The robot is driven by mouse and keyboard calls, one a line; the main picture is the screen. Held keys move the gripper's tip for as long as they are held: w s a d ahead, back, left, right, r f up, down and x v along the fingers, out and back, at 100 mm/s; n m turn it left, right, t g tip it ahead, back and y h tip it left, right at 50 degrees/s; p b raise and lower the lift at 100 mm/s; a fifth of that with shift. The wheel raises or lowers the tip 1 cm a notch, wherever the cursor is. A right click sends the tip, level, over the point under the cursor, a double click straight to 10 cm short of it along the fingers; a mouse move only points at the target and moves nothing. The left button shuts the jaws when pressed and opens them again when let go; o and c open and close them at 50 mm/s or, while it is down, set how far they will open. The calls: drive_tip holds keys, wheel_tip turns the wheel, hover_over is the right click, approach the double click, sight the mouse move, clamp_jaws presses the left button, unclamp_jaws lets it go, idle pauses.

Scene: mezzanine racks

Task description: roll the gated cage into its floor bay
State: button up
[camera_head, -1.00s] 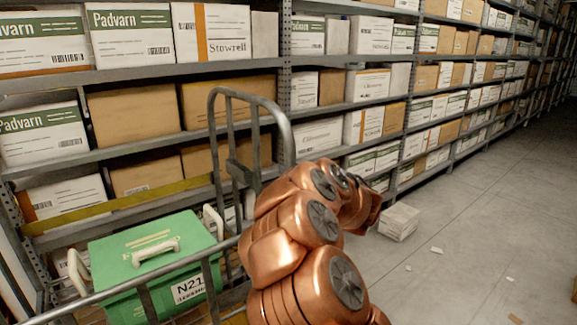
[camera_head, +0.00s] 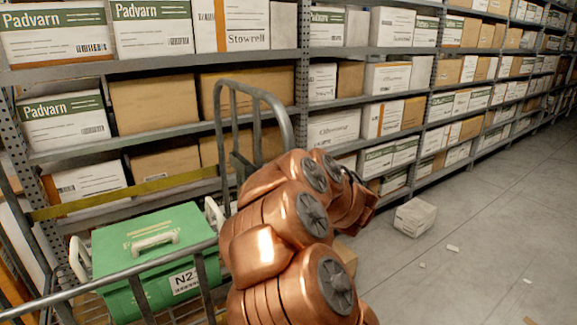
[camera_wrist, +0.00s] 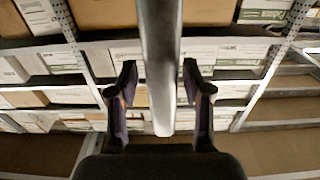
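The cage is a grey tubular frame. Its tall bent end frame (camera_head: 284,128) stands in the middle of the head view, and its near rail (camera_head: 120,277) crosses the lower left. A green lidded box (camera_head: 150,250) with a pale handle and a label starting "N2" sits inside. My copper arm hides the cage's right part. My gripper is hidden in the head view. In the wrist view my gripper (camera_wrist: 158,88) has its fingers apart, one on each side of a grey bar (camera_wrist: 160,60), with gaps showing. I cannot tell which cage part the bar is. No floor bay marking is discernible.
Shelving full of cartons (camera_head: 150,105) runs along the back and away to the right, close behind the cage. A pale carton (camera_head: 415,217) lies on the floor right of my arm, with small scraps nearby. The grey floor (camera_head: 480,220) at right is mostly clear.

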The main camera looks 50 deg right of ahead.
idle(0.3)
drive_tip(key=v, duration=1.2)
drive_tip(key=shift+w, duration=0.1)
idle(0.3)
